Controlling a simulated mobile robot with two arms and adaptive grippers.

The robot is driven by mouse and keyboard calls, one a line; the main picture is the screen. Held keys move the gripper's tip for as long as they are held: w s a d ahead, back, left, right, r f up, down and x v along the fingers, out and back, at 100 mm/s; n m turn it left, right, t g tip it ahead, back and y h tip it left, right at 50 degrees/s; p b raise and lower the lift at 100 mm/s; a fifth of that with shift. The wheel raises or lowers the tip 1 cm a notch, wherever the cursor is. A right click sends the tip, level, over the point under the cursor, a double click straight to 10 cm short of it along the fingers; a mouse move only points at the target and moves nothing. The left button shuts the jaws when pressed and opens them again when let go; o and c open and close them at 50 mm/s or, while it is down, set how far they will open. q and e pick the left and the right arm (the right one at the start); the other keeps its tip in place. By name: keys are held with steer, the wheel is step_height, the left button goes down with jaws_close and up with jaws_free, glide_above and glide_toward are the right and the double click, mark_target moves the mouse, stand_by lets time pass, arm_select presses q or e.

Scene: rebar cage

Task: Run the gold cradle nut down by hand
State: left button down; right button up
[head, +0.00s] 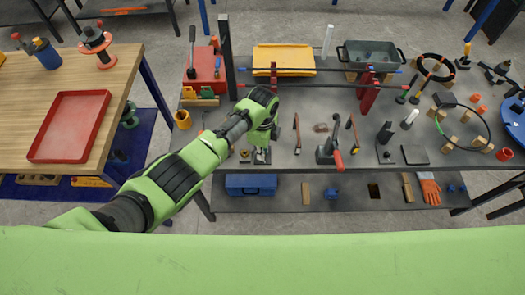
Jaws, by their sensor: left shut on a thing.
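My left arm reaches in from the left over the grey workbench (310,170). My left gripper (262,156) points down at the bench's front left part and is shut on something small. The held thing is mostly hidden by the fingers and too small to name for sure. A small gold-coloured round piece (245,155) is just left of the fingers; I cannot tell whether it is the cradle nut. Red upright stands (369,90) hold long dark bars (325,85) across the bench behind the gripper. My right gripper is out of view.
A red toolbox (204,67), a yellow tray (284,59) and a grey bin (370,54) stand along the back. A red-handled tool (333,150) lies right of the gripper. A blue case (251,184) is on the lower shelf. A wooden table (120,75) is at left.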

arm_select(q)
steer(key=m, duration=0.3)
steer(key=shift+w+r+m, duration=0.1)
steer(key=shift+m, duration=0.2)
stand_by(0.3)
steer(key=c, duration=2)
jaws_free()
steer(key=shift+c, duration=0.2)
step_height(320, 180, up, 12)
steer(key=shift+b, duration=0.3)
